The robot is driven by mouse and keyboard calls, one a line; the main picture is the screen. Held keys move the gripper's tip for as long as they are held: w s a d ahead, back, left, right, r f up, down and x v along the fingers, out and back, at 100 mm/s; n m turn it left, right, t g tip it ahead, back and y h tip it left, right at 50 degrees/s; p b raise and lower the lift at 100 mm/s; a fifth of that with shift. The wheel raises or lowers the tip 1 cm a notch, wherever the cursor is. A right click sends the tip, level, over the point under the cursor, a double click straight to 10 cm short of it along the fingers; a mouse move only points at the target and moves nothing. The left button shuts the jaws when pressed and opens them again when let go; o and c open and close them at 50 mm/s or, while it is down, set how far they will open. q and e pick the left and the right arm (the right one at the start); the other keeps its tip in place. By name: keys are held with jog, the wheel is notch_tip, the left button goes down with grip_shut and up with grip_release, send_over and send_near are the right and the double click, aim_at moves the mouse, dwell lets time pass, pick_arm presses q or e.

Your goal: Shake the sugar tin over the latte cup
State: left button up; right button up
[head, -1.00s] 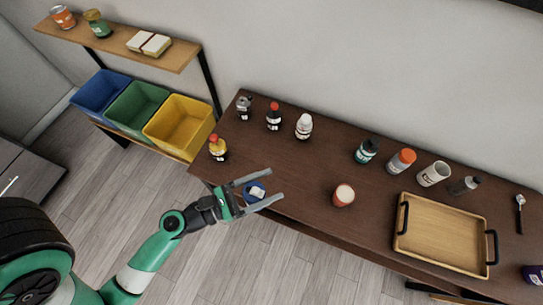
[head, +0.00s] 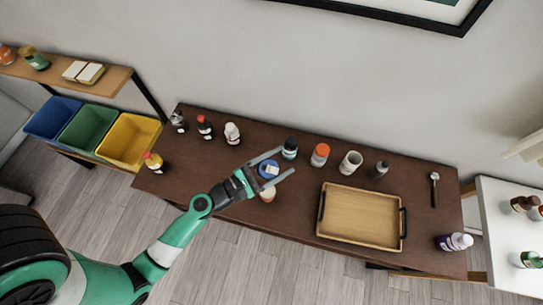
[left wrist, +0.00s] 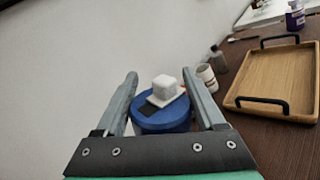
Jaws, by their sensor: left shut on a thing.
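The sugar tin is a round blue tin (head: 268,171) with a white sugar-cube shape on its lid. My left gripper (head: 276,167) is shut on it and holds it above the table. In the left wrist view the tin (left wrist: 163,120) sits between the fingers of the left gripper (left wrist: 161,88), lid showing. A small cup with a pale, creamy top (head: 267,195), which looks like the latte cup, stands on the table just below the tin in the head view, partly hidden by the gripper. My right gripper is not in view.
A wooden tray (head: 362,234) with black handles lies to the right. Behind are a teal-labelled jar (head: 290,148), an orange-lidded jar (head: 320,154), a white mug (head: 350,163) and a grey bottle (head: 380,169). Several bottles stand at the table's left end.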

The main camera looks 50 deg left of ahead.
pick_arm(q)
jog(key=shift+s+r+m, duration=0.1)
jog(key=shift+r+m, duration=0.2)
jog(key=shift+r, duration=0.25)
jog(key=shift+s+a+f, duration=0.15)
jog(key=shift+s+a, duration=0.05)
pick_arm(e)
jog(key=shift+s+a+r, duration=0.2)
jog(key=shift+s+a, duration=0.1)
pick_arm(q)
jog(key=shift+f+m+b, duration=0.3)
jog(key=shift+f+b, duration=0.1)
jog(key=shift+b, duration=0.1)
notch_tip(320, 180, down, 11)
jog(key=m+b, duration=1.3)
jog(key=b, duration=0.3)
jog(key=shift+f+m+b, duration=0.1)
jog(key=shift+m+b, duration=0.3)
jog(key=shift+f+m+b, duration=0.1)
jog(key=shift+m+b, duration=0.45)
jog(key=shift+m, duration=0.55)
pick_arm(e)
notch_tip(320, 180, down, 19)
